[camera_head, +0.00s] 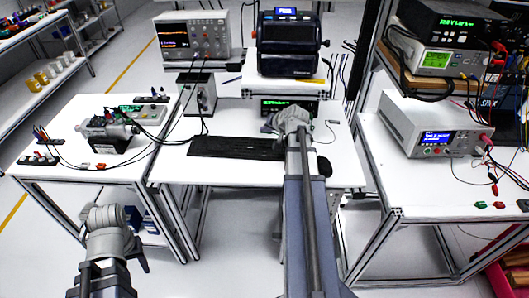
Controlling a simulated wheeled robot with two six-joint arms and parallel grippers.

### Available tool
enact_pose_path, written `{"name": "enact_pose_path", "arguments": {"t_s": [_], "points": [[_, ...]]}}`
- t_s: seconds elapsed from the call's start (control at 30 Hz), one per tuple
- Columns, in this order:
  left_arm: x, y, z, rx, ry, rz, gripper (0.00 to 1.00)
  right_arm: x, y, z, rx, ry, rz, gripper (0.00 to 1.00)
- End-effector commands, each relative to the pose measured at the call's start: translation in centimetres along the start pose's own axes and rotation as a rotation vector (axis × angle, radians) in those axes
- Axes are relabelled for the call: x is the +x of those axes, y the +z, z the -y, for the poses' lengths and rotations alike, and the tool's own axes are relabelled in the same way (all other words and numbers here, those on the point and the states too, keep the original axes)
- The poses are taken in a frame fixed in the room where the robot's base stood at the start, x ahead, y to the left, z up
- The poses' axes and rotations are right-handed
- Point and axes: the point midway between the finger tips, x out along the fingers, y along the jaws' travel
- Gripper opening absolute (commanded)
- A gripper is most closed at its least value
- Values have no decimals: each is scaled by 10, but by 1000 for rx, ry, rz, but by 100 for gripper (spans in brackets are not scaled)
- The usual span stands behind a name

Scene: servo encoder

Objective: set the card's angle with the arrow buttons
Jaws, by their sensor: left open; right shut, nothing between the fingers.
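A dark unit with a green lit display (275,104) stands at the back of the middle bench; its text is too small to read. My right gripper (288,116) is shut and empty, just in front of this unit, and covers part of it. I cannot tell whether it touches the unit. A black keyboard (237,148) lies on the bench to the left of my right arm. I cannot make out the card or single arrow buttons. My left gripper (112,219) is open and empty, low in front of the left bench, away from the middle bench.
A black mouse (324,166) lies right of my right arm. An oscilloscope (192,37) and a black machine (288,45) stand behind. The left bench holds a motor rig (108,136) with cables. A power supply (436,128) stands on the right bench. The middle bench's front strip is clear.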

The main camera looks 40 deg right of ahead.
Motion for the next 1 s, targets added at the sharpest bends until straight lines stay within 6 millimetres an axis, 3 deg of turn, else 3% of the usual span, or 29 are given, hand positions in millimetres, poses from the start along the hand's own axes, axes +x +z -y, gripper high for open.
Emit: {"name": "enact_pose_path", "arguments": {"t_s": [0.27,0.8,1.0], "points": [[14,-1,-1,0,0,0,50,10,7,-7,-1,0,1,0],[81,-5,-8,0,0,0,50,57,42,-41,-1,0,1,0],[88,-5,-8,0,0,0,50,62,46,-45,-1,0,1,0]]}}
